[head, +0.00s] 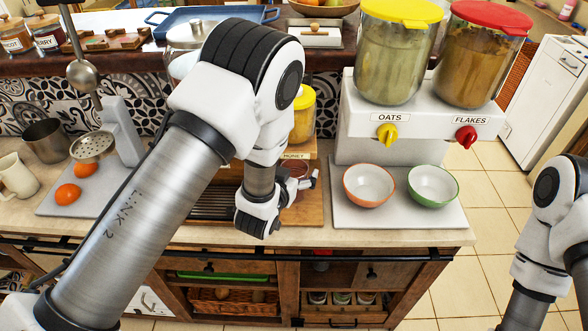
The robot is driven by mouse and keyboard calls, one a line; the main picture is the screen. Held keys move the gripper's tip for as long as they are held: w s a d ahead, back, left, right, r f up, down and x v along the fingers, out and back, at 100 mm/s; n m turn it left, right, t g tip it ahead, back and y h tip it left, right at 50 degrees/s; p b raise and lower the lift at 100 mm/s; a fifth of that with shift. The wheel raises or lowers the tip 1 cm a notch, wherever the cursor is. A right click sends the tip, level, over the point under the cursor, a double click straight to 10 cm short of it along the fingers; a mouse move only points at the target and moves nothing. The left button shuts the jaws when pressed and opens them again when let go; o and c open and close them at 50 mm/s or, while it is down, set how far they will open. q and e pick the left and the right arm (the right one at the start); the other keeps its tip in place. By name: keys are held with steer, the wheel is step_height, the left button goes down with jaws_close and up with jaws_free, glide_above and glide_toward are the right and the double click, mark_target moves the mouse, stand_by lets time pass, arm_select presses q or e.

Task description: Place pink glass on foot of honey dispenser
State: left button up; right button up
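The honey dispenser (304,115) stands at the back of the counter, partly hidden behind my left arm. It has a yellow lid, amber contents and a wooden front marked HONEY. Its wooden foot (303,213) reaches forward below it. My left gripper (306,182) is low in front of the dispenser, over the foot. A small see-through pinkish shape, probably the pink glass (295,170), shows right at the gripper. It is mostly hidden, and I cannot tell whether the fingers grip it or whether it touches the foot. My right gripper is out of view.
Orange-rimmed (369,186) and green-rimmed (433,186) bowls stand right of the foot, under the oats and flakes dispensers (420,125). A slatted dark tray (212,203) lies left of it. A grey board with oranges (68,194) and a mug (17,177) are farther left.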

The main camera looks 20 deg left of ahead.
arm_select(q)
steer(key=shift+r, duration=0.25)
steer(key=shift+s+f, duration=0.1)
steer(key=shift+s, duration=0.25)
steer(key=d+r+p+v, duration=0.1)
steer(key=p+v, duration=0.1)
steer(key=v, duration=0.9)
steer(key=s+a+f+n+g+y, duration=0.1)
steer(key=s+a+f+g, duration=0.3)
steer(key=f, duration=0.4)
steer(key=s+a+f+g, duration=0.25)
steer(key=s+f, duration=0.25)
steer(key=f, duration=0.3)
steer(key=s+f+g, duration=0.4)
steer(key=s, duration=0.3)
steer(key=s+a+f+g, duration=0.1)
steer(key=s+f+g, duration=0.3)
steer(key=s, duration=0.4)
steer(key=shift+b, duration=0.3)
